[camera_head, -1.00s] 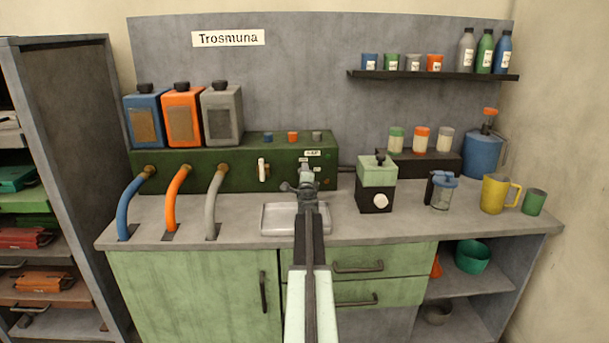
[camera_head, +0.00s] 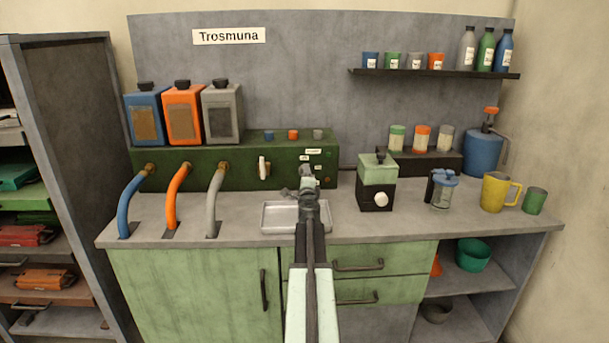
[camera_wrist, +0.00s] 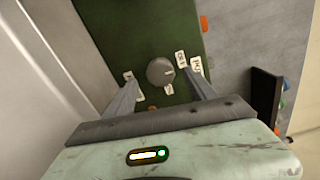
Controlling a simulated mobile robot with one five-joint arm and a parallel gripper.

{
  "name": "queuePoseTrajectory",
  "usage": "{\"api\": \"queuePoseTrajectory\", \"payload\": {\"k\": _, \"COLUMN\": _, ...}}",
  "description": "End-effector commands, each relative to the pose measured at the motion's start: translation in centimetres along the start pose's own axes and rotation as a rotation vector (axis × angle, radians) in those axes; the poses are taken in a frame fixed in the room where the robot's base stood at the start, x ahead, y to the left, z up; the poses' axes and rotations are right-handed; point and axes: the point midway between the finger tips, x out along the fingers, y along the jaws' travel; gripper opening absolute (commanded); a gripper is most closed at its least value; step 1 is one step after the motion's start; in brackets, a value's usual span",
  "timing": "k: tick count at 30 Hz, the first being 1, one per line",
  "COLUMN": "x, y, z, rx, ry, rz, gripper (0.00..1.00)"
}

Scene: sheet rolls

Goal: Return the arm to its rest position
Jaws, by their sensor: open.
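My arm reaches up the middle of the head view, over the grey counter (camera_head: 400,225). My gripper (camera_head: 307,172) is at its end, in front of the right part of the dark green machine (camera_head: 220,178) and above a shallow metal tray (camera_head: 275,216). In the wrist view, my gripper (camera_wrist: 160,74) has its two fingers spread apart with nothing held. A round grey knob (camera_wrist: 160,71) on the green panel shows between the fingers, with small white labels around it. I cannot tell how far the fingertips are from the knob. In the head view the gripper hides the knob.
A green-and-black grinder (camera_head: 376,184), a lidded jar (camera_head: 442,190), a yellow mug (camera_head: 495,192) and a green cup (camera_head: 535,201) stand to the right. Blue, orange and grey hoses (camera_head: 215,200) run down at the left. A wall shelf (camera_head: 430,74) hangs above right.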

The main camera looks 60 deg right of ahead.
Motion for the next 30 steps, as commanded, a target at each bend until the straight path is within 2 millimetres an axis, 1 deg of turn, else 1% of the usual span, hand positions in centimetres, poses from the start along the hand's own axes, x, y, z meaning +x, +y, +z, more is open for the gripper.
{"api": "queuePoseTrajectory", "payload": {"k": 1, "x": -1.4, "y": 0.0, "z": 0.0, "rx": 0.0, "ry": 0.0, "rz": 0.0, "gripper": 0.65}}
{"api": "queuePoseTrajectory", "payload": {"k": 4, "x": -2.4, "y": 0.0, "z": 0.1, "rx": 0.0, "ry": -0.001, "rz": 0.0, "gripper": 0.65}}
{"api": "queuePoseTrajectory", "payload": {"k": 19, "x": -2.4, "y": -0.2, "z": 0.1, "rx": 0.0, "ry": 0.0, "rz": 0.0, "gripper": 0.65}}
{"api": "queuePoseTrajectory", "payload": {"k": 21, "x": -2.4, "y": -1.2, "z": 0.2, "rx": 0.0, "ry": 0.0, "rz": 0.0, "gripper": 0.65}}
{"api": "queuePoseTrajectory", "payload": {"k": 27, "x": -2.4, "y": -5.6, "z": 0.7, "rx": 0.0, "ry": 0.0, "rz": 0.0, "gripper": 0.65}}
{"api": "queuePoseTrajectory", "payload": {"k": 30, "x": -2.4, "y": -7.0, "z": 0.9, "rx": 0.0, "ry": 0.0, "rz": 0.0, "gripper": 0.65}}
